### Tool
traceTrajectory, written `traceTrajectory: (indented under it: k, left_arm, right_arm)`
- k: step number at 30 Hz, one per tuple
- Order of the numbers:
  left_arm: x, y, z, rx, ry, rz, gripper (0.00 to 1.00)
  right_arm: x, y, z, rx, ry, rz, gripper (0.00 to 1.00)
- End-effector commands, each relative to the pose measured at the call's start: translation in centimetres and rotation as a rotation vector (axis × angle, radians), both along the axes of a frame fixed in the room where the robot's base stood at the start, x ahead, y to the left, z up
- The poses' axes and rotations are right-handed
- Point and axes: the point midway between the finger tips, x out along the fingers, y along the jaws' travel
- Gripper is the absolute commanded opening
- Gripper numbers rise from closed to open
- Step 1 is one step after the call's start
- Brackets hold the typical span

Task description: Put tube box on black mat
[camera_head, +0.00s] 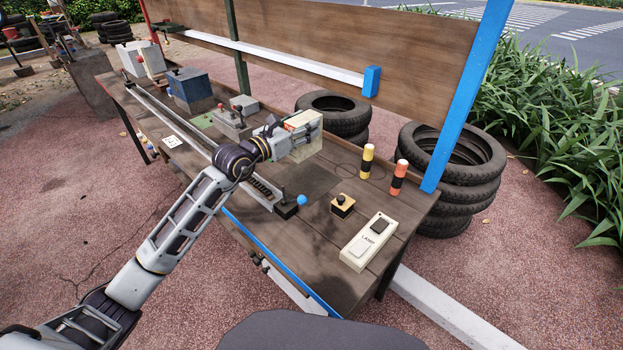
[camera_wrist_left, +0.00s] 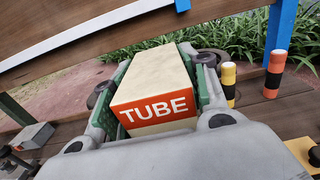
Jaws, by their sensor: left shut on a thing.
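The tube box (camera_head: 304,121) is a cream box above the far part of the wooden bench. In the left wrist view the tube box (camera_wrist_left: 156,85) shows an orange label reading TUBE. My left gripper (camera_head: 287,142) is shut on it, with a finger along each side in the wrist view. The black mat (camera_head: 308,182) is a dark flat patch on the bench, below and slightly in front of the box in the head view. The exact height of the box over the bench is hard to tell. My right gripper is not in view.
Yellow-black (camera_head: 367,161) and orange-black (camera_head: 398,178) cylinders stand right of the mat. A black button on a yellow base (camera_head: 342,206), a LAMP switch box (camera_head: 368,242) and a blue-knobbed lever (camera_head: 290,207) are nearer. A wooden back panel (camera_head: 300,50) rises behind. Grey-blue boxes (camera_head: 188,89) stand left.

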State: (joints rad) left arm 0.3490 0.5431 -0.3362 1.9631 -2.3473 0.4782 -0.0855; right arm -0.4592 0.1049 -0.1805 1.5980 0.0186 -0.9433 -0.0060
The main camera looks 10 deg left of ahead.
Motion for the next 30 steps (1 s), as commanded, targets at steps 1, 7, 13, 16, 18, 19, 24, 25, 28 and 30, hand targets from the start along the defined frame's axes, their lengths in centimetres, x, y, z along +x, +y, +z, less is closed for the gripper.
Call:
traceTrajectory:
  k: [1,7,13,16,18,19,24,25,28,30]
  left_arm:
    - [0.0,0.0,-0.1,-0.001,-0.003,0.0,0.09]
    - [0.0,0.0,-0.3,-0.001,-0.004,0.0,0.09]
    - [0.0,0.0,-0.3,-0.001,-0.003,0.0,0.09]
    - [0.0,0.0,-0.3,-0.001,-0.003,0.0,0.09]
    - [0.0,0.0,-0.6,-0.001,-0.003,0.0,0.09]
    - [0.0,0.0,-0.7,0.0,-0.002,0.0,0.09]
    - [0.0,0.0,-2.6,0.001,-0.001,0.0,0.09]
    - [0.0,0.0,-3.0,0.001,0.0,0.0,0.09]
    - [0.0,0.1,-4.3,0.002,-0.001,0.001,0.09]
    - [0.0,0.0,-5.3,0.002,-0.001,0.0,0.09]
  right_arm:
    - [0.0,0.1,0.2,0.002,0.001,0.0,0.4]
    - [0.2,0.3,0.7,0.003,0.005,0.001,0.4]
    - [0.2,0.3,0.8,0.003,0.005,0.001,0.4]
    - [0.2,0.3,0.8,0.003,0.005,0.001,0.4]
    - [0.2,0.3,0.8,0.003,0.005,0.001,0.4]
    - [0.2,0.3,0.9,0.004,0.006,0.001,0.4]
    - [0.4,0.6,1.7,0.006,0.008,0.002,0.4]
    - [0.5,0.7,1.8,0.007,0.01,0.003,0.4]
    - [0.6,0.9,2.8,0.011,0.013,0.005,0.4]
    - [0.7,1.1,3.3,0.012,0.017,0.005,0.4]
